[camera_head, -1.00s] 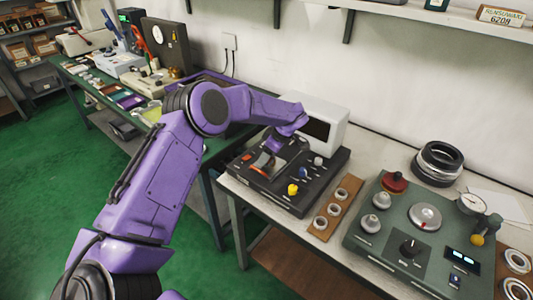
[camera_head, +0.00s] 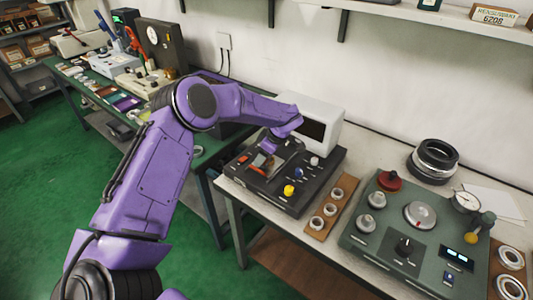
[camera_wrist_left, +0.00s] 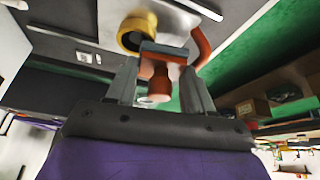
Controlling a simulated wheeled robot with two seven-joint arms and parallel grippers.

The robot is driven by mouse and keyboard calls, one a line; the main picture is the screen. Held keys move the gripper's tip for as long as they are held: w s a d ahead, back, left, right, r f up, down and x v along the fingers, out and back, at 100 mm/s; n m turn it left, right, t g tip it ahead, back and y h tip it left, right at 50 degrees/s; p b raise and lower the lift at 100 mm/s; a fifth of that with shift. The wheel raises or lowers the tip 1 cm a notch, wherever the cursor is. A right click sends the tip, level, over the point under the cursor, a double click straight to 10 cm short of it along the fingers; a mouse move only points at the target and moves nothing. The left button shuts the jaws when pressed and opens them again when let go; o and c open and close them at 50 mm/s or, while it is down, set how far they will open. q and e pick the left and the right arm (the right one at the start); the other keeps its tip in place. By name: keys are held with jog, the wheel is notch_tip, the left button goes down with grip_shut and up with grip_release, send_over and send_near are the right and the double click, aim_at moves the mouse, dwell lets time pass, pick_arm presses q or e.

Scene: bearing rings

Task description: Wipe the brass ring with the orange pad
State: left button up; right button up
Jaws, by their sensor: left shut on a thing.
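My left gripper (camera_wrist_left: 160,82) points down at the black panel (camera_head: 318,186) on the bench. It is shut on a reddish-orange piece (camera_wrist_left: 160,80) below a grey-blue bar, which seems to be the orange pad's holder; the wiping face is not clear. Orange also shows at the fingers in the head view (camera_head: 262,163). A yellow ring-like part (camera_wrist_left: 137,30), apparently the brass ring, is just beyond the left finger in the wrist view. I cannot tell whether it touches the held piece. An orange curved part (camera_wrist_left: 200,46) is at the right. My right gripper is out of view.
A yellow knob (camera_head: 289,190) and a blue knob (camera_head: 299,173) stand on the panel. A white box (camera_head: 312,119) is behind it. A brown strip with several rings (camera_head: 332,208) and a green instrument (camera_head: 415,225) are to the right.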

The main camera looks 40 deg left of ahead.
pick_arm(q)
jog(key=r, duration=0.3)
jog(key=shift+s+a+p, duration=0.2)
jog(key=shift+s+p, duration=0.15)
jog(key=shift+d+r+p, duration=0.1)
jog(key=shift+r+p, duration=0.2)
jog(key=shift+p, duration=0.05)
jog(key=shift+w+d+r+p, duration=0.1)
jog(key=shift+w+r+p, duration=0.3)
jog(key=shift+w+p, duration=0.3)
jog(key=shift+r+p, duration=0.35)
jog(key=r+p, duration=0.2)
jog(key=r, duration=0.1)
jog(key=shift+s, duration=0.35)
jog(key=shift+w+f, duration=0.15)
jog(key=shift+w, duration=0.1)
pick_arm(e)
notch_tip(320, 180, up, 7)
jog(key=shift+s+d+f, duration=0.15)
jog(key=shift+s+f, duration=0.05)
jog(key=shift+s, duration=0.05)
pick_arm(q)
jog(key=shift+s, duration=0.15)
